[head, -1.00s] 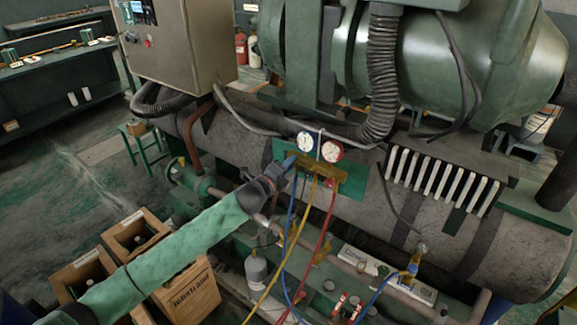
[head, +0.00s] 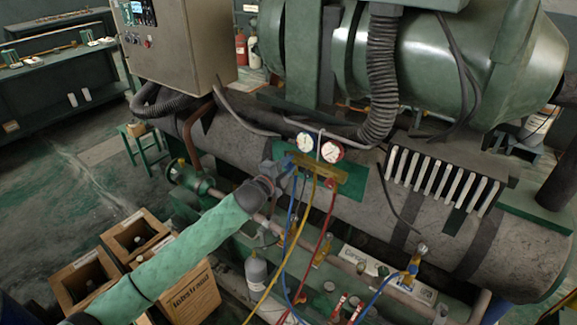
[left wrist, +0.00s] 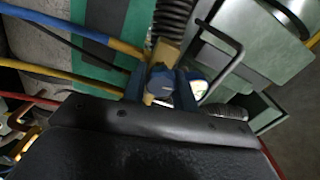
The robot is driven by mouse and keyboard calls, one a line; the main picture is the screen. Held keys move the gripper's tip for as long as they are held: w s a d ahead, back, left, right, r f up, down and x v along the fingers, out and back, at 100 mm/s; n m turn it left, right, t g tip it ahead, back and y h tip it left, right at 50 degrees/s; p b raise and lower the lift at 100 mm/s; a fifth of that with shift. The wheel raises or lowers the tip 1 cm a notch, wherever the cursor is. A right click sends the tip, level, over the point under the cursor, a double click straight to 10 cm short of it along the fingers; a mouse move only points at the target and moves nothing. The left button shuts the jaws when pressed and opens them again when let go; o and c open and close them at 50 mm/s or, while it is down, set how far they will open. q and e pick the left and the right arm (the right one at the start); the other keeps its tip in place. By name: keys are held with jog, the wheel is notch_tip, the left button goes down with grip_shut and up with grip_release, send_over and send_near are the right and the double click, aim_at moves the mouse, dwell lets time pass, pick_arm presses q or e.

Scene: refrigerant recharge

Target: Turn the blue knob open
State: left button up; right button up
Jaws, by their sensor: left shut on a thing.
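The gauge manifold is a brass block (head: 322,170) on a green plate, with two round gauges (head: 331,152) above it. My left gripper (head: 288,163) is at the left end of the block, where the blue knob sits. In the left wrist view the blue knob (left wrist: 160,82) lies between the two fingers of the gripper (left wrist: 160,95), which is shut on it. In the head view the knob is mostly hidden by the gripper. My right gripper is not in view.
Blue, yellow and red hoses (head: 296,240) hang below the manifold. A ribbed dark hose (head: 382,80) and a control cabinet (head: 180,45) stand above and behind. Wooden crates (head: 185,290) stand on the floor at lower left, below my left arm.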

aim_at(286, 167)
pick_arm(q)
jog(key=shift+a, duration=0.1)
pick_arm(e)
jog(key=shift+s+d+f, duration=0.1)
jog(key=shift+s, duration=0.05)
pick_arm(q)
jog(key=o, duration=1)
jog(key=shift+w, duration=0.1)
jog(key=shift+c, duration=0.2)
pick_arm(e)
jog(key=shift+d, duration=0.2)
pick_arm(q)
jog(key=shift+s+a+f, duration=0.1)
jog(key=shift+s+a, duration=0.1)
jog(key=shift+s, duration=0.15)
jog(key=b+v, duration=0.2)
jog(key=v, duration=0.3)
jog(key=shift+s+a+b, duration=0.15)
jog(key=shift+s+b, duration=0.05)
jog(key=shift+b, duration=0.15)
jog(key=shift+v, duration=0.8)
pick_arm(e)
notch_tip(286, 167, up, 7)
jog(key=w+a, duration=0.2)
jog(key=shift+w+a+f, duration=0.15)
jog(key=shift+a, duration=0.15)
